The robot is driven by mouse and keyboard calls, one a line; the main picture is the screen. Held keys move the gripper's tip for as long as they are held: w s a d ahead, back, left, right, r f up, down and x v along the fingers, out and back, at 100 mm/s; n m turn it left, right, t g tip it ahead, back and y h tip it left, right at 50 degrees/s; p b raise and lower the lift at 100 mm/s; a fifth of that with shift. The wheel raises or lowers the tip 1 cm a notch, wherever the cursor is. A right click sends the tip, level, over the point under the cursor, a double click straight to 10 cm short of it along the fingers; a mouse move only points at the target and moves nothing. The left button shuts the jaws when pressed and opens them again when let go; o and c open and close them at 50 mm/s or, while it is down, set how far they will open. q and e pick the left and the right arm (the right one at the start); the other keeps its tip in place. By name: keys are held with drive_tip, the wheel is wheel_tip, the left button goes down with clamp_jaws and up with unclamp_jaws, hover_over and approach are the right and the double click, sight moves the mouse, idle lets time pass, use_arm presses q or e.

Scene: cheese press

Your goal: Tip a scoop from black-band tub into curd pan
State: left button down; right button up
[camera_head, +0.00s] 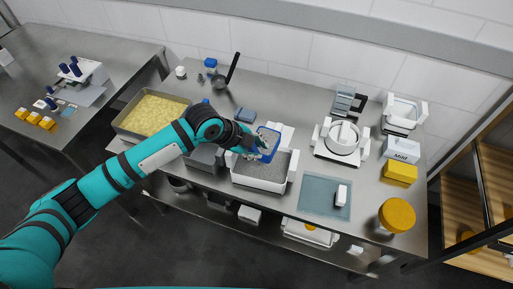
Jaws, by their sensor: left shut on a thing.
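My left gripper (255,144) is shut on a blue scoop (269,143). It holds the scoop over the back part of a white tub (262,186) with grey granular contents. I cannot make out a black band on this tub or tell whether the scoop is loaded. A wide pan (119,127) full of yellow curd stands at the left of the steel table, partly behind my left arm. My right gripper is out of view.
A grey container (204,158) sits under my left forearm, partly hidden. A dark-handled pot (219,80) stands behind. A blue-grey mat (318,193), white press-like device (342,141), yellow blocks (400,172) and a cheese wheel (397,215) lie to the right.

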use_arm(q)
drive_tip(key=shift+r+p, duration=1.9)
drive_tip(key=shift+r, duration=0.75)
drive_tip(key=shift+w, duration=0.1)
